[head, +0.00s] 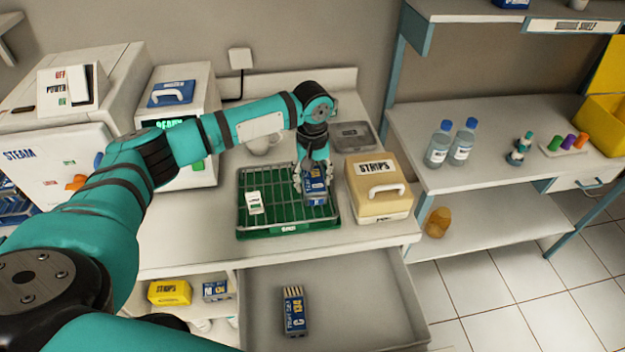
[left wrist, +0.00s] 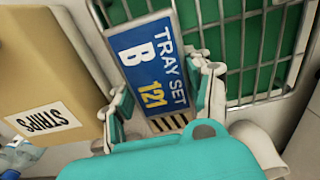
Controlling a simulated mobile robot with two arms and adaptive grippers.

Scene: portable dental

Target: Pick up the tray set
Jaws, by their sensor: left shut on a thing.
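The tray set, a blue box labelled "TRAY SET B 121" (left wrist: 153,72), is between the fingers of my left gripper (left wrist: 163,100) in the left wrist view. In the head view the blue tray set (head: 314,192) is at the right part of the green wire rack (head: 288,228). My left gripper (head: 312,178) points down from above and is shut on it. I cannot tell whether the box touches the rack. Another tray set, marked C (head: 294,312), lies in the open drawer below. My right gripper is not in view.
A tan STRIPS box (head: 378,188) stands close right of the rack. A small white box (head: 254,202) lies on the rack's left part. The open drawer (head: 365,305) juts out in front.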

